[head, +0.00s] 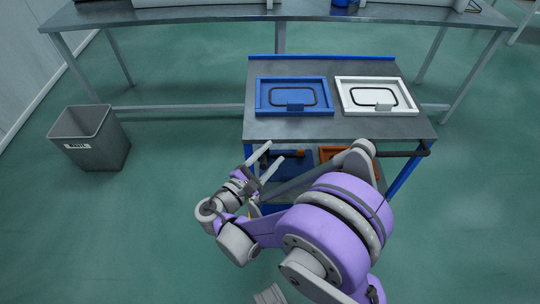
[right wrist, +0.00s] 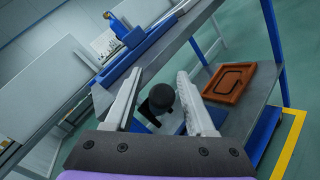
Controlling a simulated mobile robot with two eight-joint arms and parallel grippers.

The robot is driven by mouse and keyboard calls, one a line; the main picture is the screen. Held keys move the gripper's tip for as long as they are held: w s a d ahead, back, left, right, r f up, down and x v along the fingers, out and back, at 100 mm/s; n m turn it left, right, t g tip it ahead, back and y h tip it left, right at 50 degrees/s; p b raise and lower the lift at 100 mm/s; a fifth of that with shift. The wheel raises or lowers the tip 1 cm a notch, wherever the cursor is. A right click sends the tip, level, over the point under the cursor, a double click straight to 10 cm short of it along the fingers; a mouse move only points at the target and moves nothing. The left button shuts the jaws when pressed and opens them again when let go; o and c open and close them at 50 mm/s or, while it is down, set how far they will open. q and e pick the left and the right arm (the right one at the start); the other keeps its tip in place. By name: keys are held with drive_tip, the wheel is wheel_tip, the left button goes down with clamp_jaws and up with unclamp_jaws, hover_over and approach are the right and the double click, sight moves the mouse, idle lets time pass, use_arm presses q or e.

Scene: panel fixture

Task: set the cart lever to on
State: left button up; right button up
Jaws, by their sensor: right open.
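The cart (head: 350,128) has a grey top with blue edges and legs, and stands ahead of me. In the right wrist view a black ball knob (right wrist: 162,96) on a short dark stem, apparently the cart lever, shows between my open fingers. No clear grip on it shows. My right gripper (head: 275,152) is open at the cart's front left edge, and its fingers also show in the wrist view (right wrist: 160,75). In the head view the lever is hidden or too small to make out. Its on or off marking is not readable. My left gripper is not in view.
A blue tray (head: 262,96) and a white tray (head: 343,97) lie on the cart top. An orange tray (right wrist: 228,82) is on the lower shelf. A dark bar (head: 405,153) runs along the cart's front right. A grey bin (head: 88,152) stands left; a long table (head: 200,13) is behind.

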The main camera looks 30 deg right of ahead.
drive_tip(key=shift+c, duration=0.3)
clamp_jaws()
idle(1.1)
